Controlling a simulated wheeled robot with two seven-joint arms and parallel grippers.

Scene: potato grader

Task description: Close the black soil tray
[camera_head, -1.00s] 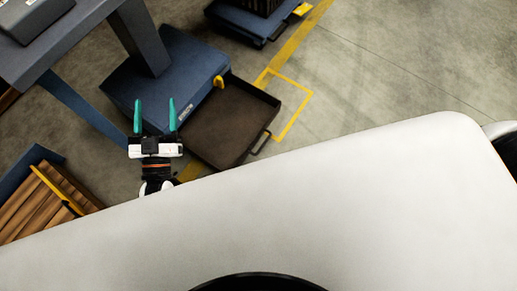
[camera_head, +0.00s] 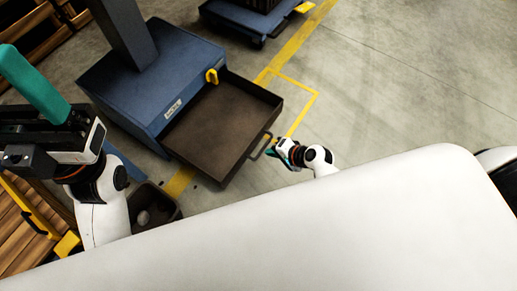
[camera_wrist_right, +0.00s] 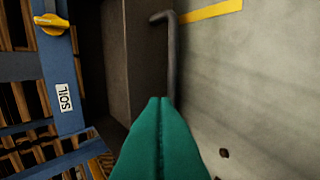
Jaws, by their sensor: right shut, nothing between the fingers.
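The black soil tray (camera_head: 222,115) is pulled out of the blue machine base (camera_head: 150,75), empty inside as far as I see. Its bar handle (camera_head: 262,147) is on the outer front; it also shows in the right wrist view (camera_wrist_right: 172,50). My right gripper (camera_head: 279,149) is just outside the tray front, close to the handle. In the wrist view its teal fingers (camera_wrist_right: 160,100) are pressed together and overlap the handle's near end; I cannot tell whether they touch. My left gripper (camera_head: 28,80) is large at the left, only one finger clearly visible.
The SOIL label (camera_wrist_right: 64,98) and a yellow latch (camera_head: 211,76) are on the blue base. A small dark bin (camera_head: 170,208) with a pale lump stands below the tray. A white surface fills the foreground. The floor right of the tray is clear.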

